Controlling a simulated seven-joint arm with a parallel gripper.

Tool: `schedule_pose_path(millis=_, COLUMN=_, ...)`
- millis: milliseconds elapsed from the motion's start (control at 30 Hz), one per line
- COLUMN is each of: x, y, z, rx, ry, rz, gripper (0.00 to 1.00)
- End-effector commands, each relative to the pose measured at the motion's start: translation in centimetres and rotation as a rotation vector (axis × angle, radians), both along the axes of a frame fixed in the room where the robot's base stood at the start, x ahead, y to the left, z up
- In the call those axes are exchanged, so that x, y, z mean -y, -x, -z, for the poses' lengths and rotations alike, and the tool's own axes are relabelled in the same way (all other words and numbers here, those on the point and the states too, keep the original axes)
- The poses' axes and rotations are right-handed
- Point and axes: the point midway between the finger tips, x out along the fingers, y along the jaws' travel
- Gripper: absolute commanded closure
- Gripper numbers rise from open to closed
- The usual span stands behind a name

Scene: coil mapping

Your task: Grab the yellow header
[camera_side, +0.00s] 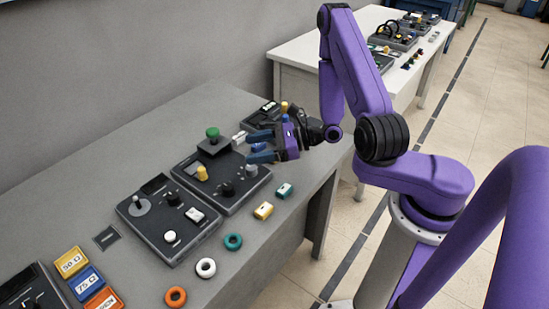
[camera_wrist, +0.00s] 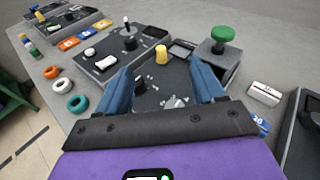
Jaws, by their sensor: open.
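The yellow header (camera_side: 263,211) is a small yellow block with a pale top. It lies on the grey table near its front edge in the side view, between a teal block (camera_side: 285,190) and a teal ring (camera_side: 233,241). I cannot see it in the wrist view, where my gripper covers the near area. My gripper (camera_side: 258,146) has blue fingers and is open and empty. It hangs above the back part of the table, up and apart from the yellow header. In the wrist view, my gripper (camera_wrist: 162,70) has its fingers spread on either side of a panel's yellow knob (camera_wrist: 161,54).
A panel with a green knob (camera_side: 212,132) and a yellow knob (camera_side: 202,173) stands near the header. A second panel with a joystick (camera_side: 141,203) is to its left. White (camera_side: 205,267) and orange (camera_side: 175,296) rings line the front edge. A white block (camera_wrist: 264,90) lies right of my fingers.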

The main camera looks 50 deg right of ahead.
Motion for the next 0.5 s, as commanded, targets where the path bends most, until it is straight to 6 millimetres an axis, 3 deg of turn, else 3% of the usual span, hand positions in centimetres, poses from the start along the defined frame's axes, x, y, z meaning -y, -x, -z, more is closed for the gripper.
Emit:
schedule_pose_path(millis=300, x=7.2, y=2.5, z=5.3, rx=-0.117, ry=-0.033, rz=0.496, gripper=0.32)
schedule_pose_path(millis=500, x=10.0, y=4.9, z=7.7, rx=-0.174, ry=-0.035, rz=0.703, gripper=0.32)
